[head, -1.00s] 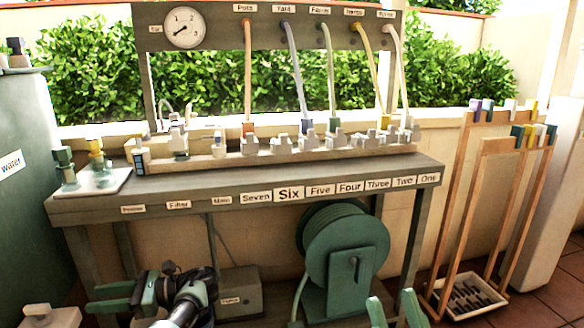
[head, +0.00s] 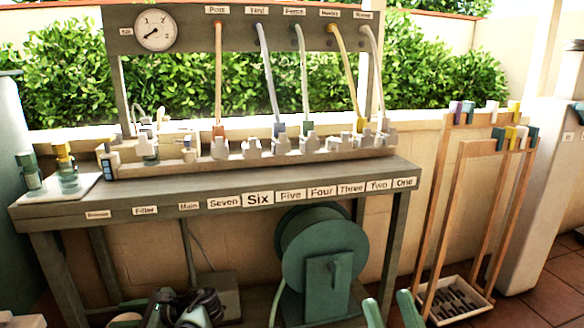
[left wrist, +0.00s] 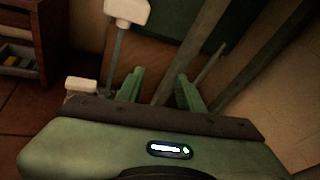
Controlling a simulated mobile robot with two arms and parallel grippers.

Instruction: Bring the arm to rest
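My right gripper (head: 390,308) shows at the bottom edge of the head view, with two green fingertips apart and nothing seen between them. My left arm (head: 188,308) shows only partly at the bottom of the head view, low in front of the bench. In the left wrist view, my left gripper (left wrist: 160,88) has its two green fingers apart. I see nothing held between them. A dark post shows behind the fingers.
The grey bench (head: 120,198) with labelled valves stands ahead. A green hose reel (head: 325,245) is under it. A wooden rack (head: 460,215) with a tray (head: 432,312) stands right. A white-topped post (left wrist: 127,10) shows near the left gripper.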

